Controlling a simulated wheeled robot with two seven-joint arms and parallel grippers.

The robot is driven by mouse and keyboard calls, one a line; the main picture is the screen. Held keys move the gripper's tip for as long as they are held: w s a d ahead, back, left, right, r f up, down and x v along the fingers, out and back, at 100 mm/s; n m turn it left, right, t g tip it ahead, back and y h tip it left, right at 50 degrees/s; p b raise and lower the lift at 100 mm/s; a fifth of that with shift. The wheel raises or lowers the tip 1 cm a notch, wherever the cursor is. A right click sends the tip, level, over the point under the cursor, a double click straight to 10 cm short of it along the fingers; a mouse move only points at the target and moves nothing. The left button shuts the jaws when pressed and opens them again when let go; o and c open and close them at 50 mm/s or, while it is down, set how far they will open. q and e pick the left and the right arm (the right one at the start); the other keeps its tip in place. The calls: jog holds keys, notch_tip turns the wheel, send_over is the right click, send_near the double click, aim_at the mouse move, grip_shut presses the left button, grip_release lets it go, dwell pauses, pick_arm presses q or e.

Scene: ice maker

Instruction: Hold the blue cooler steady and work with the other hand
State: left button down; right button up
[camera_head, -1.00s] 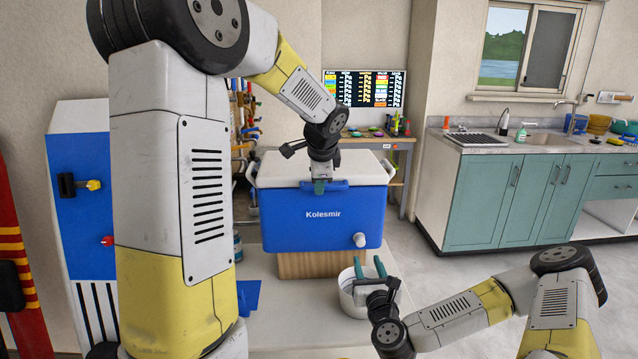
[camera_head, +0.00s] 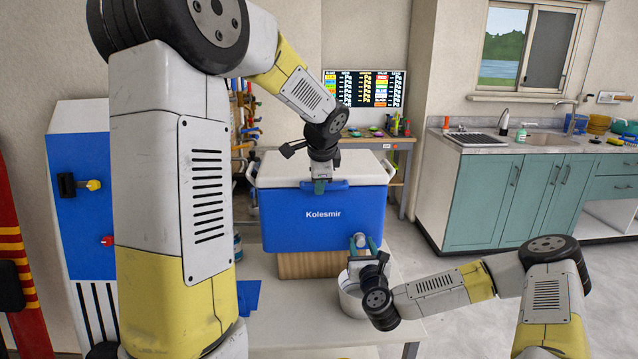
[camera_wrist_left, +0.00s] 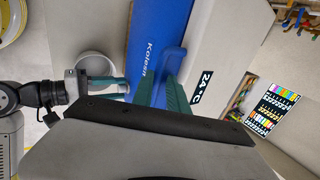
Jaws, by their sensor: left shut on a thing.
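The blue cooler (camera_head: 300,228) with a white lid (camera_head: 358,168) stands upright on a wooden block (camera_head: 305,264). My left gripper (camera_head: 319,186) is shut on the blue lid handle (camera_head: 338,186) at the front of the cooler. The handle and my left fingertips (camera_wrist_left: 158,90) also show in the left wrist view. My right gripper (camera_head: 361,244) is at the lower right of the cooler front. Its fingers are apart, one on each side of the white drain knob (camera_head: 360,240); contact cannot be told.
A white bucket (camera_head: 350,300) stands below the knob, partly hidden by my right gripper. The pale table (camera_head: 290,320) has clear room in front of the block. A blue sheet (camera_head: 248,297) lies at left. Teal cabinets (camera_head: 500,205) with a sink stand at the back right.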

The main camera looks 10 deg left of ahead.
jog(key=shift+c, duration=0.2)
grip_shut()
jog(key=shift+s+d, duration=0.1)
jog(key=shift+s, duration=0.55)
jog(key=shift+o, duration=0.6)
grip_release()
jog(key=v, duration=0.7)
